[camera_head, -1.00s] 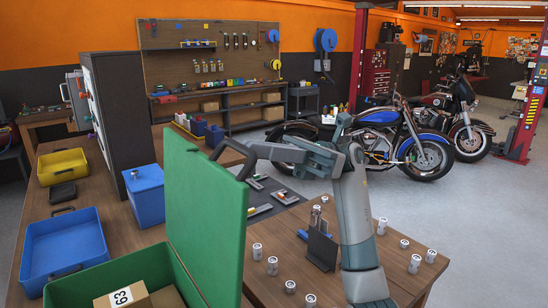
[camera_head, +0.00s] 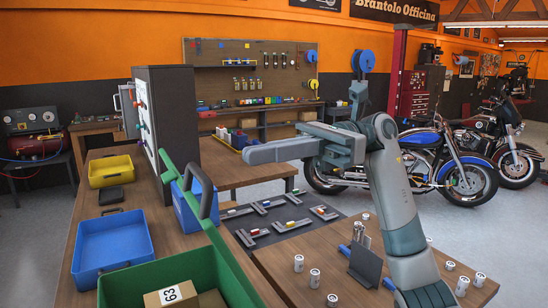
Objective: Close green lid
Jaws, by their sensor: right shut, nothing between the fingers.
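The green lid (camera_head: 219,242) shows as a narrow, nearly edge-on strip along the right side of the green box (camera_head: 128,287). It stands open, and the box's inside is visible. Its handle (camera_head: 206,190) is at the upper part of the strip. My right gripper (camera_head: 252,154) is shut and empty. It points left, appearing just above and right of the handle in the picture, with a gap between them. My left gripper is out of view.
A numbered carton (camera_head: 170,295) lies in the green box. A blue tray (camera_head: 112,243) and yellow tray (camera_head: 111,171) stand to the left. A blue bin (camera_head: 187,214) is behind the lid. Several small cans (camera_head: 314,278) and a dark holder (camera_head: 365,265) stand on the right table.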

